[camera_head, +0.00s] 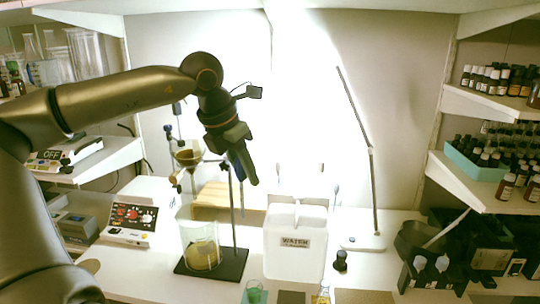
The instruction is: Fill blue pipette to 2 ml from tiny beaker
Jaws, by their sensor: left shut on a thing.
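My left gripper (238,148) is shut on the blue pipette (247,168) and holds it high above the table, slightly tilted. A thin tip seems to hang below it. A small glass with green liquid (254,292) stands at the front edge of the view, cut off at the bottom. A small glass with yellow liquid (322,294) stands to its right. I cannot tell which of them is the tiny beaker. The pipette is well above and behind both. My right gripper is out of view.
A white water container (295,258) stands in the middle. A lamp (372,242), a small dark bottle (340,261) and bottle shelves are on the right.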

